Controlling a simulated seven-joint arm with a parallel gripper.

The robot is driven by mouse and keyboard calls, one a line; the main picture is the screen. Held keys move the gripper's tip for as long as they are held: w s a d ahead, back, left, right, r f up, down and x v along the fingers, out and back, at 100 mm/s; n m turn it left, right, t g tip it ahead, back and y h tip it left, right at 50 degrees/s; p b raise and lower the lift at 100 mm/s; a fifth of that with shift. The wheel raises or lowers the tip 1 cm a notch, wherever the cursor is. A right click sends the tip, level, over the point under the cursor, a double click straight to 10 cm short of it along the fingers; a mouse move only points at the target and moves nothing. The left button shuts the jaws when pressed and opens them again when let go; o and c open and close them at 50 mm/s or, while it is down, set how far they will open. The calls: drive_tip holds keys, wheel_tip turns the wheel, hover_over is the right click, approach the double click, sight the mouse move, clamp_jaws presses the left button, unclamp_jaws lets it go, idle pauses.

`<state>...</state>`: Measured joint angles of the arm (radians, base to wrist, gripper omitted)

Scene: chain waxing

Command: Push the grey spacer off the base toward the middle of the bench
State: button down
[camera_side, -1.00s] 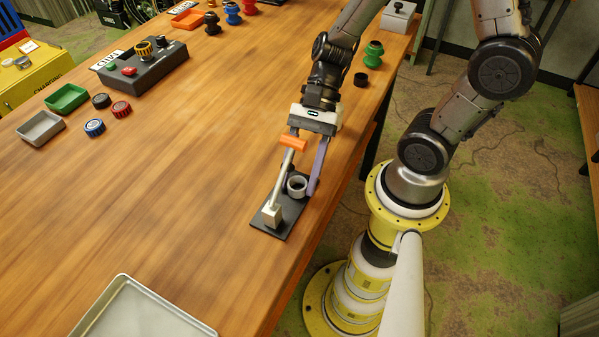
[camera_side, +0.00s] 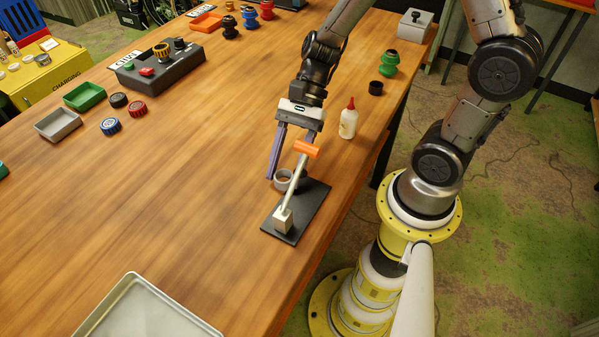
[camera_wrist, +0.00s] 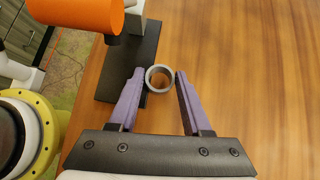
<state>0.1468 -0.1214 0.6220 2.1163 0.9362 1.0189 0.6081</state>
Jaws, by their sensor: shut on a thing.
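The grey spacer (camera_side: 281,181) is a short open ring at the left edge of the dark flat base (camera_side: 310,207). In the wrist view the spacer (camera_wrist: 149,80) lies mostly over bare wood, its left side at the edge of the base (camera_wrist: 128,62). My gripper (camera_wrist: 160,75) has its purple fingers on either side of the ring, shut on it. In the side view my gripper (camera_side: 285,168) is partly hidden by the lever. A metal lever with an orange handle (camera_side: 307,149) rises from a block (camera_side: 283,219) on the base.
A white bottle with a red tip (camera_side: 348,122) and a black cap (camera_side: 376,88) stand to the right, near the bench edge. A metal tray (camera_side: 135,308) is at the front. Bare bench lies left of the base.

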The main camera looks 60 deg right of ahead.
drive_tip(key=shift+w+d, duration=0.1)
drive_tip(key=shift+w, duration=1.6)
drive_tip(key=shift+c, duration=1.4)
unclamp_jaws()
drive_tip(key=s+v, duration=0.1)
drive_tip(key=v, duration=1.2)
drive_tip(key=shift+w+d+r, duration=0.3)
drive_tip(key=shift+w, duration=0.15)
